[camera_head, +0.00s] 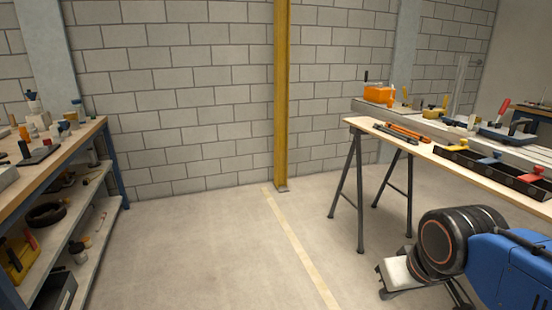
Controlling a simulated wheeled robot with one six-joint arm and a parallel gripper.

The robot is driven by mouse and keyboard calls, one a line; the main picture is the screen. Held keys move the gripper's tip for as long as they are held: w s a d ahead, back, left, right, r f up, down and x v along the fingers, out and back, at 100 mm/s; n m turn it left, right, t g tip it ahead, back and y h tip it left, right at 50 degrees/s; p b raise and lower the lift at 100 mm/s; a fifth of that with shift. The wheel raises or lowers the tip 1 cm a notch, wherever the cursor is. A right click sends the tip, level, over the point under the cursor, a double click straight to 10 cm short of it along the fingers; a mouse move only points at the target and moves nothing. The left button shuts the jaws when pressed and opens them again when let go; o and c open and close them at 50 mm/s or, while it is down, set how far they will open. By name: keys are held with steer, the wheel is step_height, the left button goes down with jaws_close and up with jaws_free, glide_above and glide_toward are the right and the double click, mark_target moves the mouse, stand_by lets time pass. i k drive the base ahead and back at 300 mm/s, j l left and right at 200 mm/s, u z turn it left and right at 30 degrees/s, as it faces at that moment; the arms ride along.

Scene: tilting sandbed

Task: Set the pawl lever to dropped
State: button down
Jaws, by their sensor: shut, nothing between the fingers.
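I cannot make out a pawl lever or a tilting sandbed for certain in the head view. Several small levers or handles lie among the tools on the right, but they are too small and far off to tell apart. One red upright handle (502,107) stands on a dark tool at the far right. My gripper is not in this view.
A workbench (62,160) with shelves stands on the left. A trestle table (405,147) on the right bears a black tray (497,172). A blue machine (500,262) with black wheels stands at lower right. A yellow post (282,95) stands by the wall. The middle floor is clear.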

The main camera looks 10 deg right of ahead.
mark_target(405, 91)
steer(key=i+l, duration=0.15)
steer(key=i, duration=0.45)
steer(key=i+l, duration=0.15)
steer(key=i, duration=0.4)
steer(key=i+l, duration=0.15)
steer(key=i, duration=0.45)
steer(key=i+l+u, duration=0.25)
steer(key=i+l, duration=0.4)
steer(key=l, duration=0.1)
